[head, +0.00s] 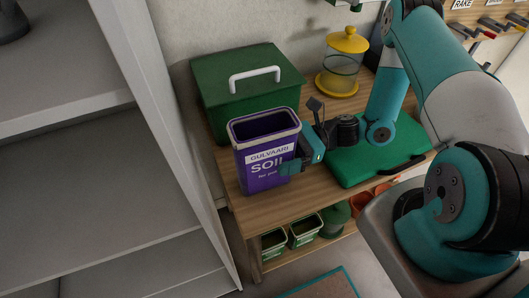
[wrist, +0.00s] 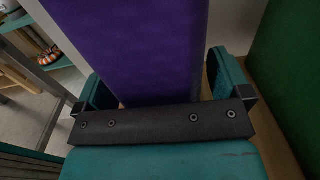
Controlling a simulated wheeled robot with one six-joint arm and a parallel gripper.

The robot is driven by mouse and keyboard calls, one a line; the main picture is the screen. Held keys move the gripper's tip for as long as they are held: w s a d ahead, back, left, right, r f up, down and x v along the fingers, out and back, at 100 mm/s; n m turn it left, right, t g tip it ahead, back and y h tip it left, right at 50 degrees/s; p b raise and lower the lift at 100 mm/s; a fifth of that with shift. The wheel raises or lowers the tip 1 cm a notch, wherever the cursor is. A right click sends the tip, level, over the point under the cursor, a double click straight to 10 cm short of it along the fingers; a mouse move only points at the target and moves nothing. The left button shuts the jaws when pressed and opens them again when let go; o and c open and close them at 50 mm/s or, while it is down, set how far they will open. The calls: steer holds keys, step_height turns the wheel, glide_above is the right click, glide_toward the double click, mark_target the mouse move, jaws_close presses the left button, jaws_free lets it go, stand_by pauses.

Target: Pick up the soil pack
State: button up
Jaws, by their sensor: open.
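The soil pack (head: 265,165) is a purple, open-topped pack with a white label, standing upright near the left end of the wooden table. My gripper (head: 297,160) is at the pack's right side in the head view. In the wrist view the purple pack (wrist: 135,50) fills the space between the two teal fingers of my gripper (wrist: 155,88). The fingers are open, one on each side of the pack. A gap shows between the right finger and the pack; contact at the left finger is unclear. The pack's lower part is hidden behind the gripper's black bar in the wrist view.
A green lidded box (head: 245,85) with a white handle stands behind the pack. A green board (head: 375,155) lies to the right, under my arm. A yellow-lidded glass jar (head: 342,65) stands at the back. A grey shelf unit (head: 165,130) rises at the left.

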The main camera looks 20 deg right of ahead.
steer(key=shift+a, duration=0.2)
steer(key=c, duration=1.2)
steer(key=shift+r, duration=0.15)
step_height(320, 180, up, 20)
steer(key=p, duration=0.5)
steer(key=shift+p, duration=0.3)
